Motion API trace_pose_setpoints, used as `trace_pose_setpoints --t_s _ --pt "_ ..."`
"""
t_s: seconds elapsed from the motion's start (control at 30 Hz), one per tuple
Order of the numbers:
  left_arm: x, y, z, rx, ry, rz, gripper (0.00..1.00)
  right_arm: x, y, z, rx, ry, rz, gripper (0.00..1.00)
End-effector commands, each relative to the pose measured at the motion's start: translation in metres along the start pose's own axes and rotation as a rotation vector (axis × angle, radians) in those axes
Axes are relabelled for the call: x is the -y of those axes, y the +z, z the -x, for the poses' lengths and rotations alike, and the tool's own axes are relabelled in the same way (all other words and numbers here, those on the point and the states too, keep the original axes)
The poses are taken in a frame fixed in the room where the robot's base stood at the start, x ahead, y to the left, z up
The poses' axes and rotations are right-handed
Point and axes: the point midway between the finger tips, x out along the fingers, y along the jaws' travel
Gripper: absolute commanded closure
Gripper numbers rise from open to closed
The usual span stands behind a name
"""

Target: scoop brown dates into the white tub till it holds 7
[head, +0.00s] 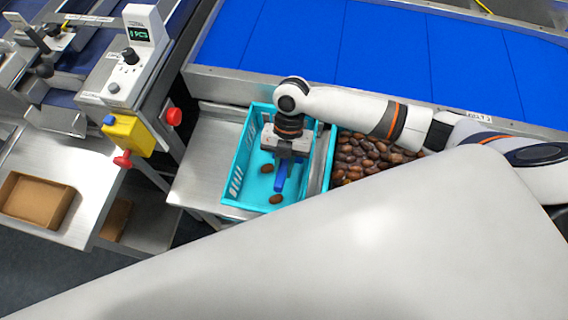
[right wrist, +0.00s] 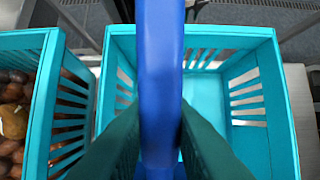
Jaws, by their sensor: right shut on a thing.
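My right gripper (head: 284,152) is shut on a blue scoop (head: 280,177), over a teal crate (head: 242,160). The scoop's handle (right wrist: 158,70) fills the middle of the right wrist view, between the dark jaws. Many brown dates (head: 365,153) lie in a second teal crate (head: 331,150) to the right. That crate's near part is hidden by a large pale surface. I do not see a white tub. My left gripper is out of view.
A steel table (head: 205,168) carries the crates. A blue conveyor (head: 370,45) runs behind them. To the left are a machine with a green-lit display (head: 138,34), a red knob (head: 173,117) and a yellow box (head: 128,134). A brown tray (head: 35,200) lies at far left.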

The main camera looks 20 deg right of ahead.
Motion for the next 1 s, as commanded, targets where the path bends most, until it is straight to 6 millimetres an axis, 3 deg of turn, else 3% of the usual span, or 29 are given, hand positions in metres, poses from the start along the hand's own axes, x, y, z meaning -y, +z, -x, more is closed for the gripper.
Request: trace_pose_setpoints --t_s 1.0 --pt "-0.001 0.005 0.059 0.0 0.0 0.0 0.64 0.0 0.026 0.059 0.0 0.0 0.0 1.0"
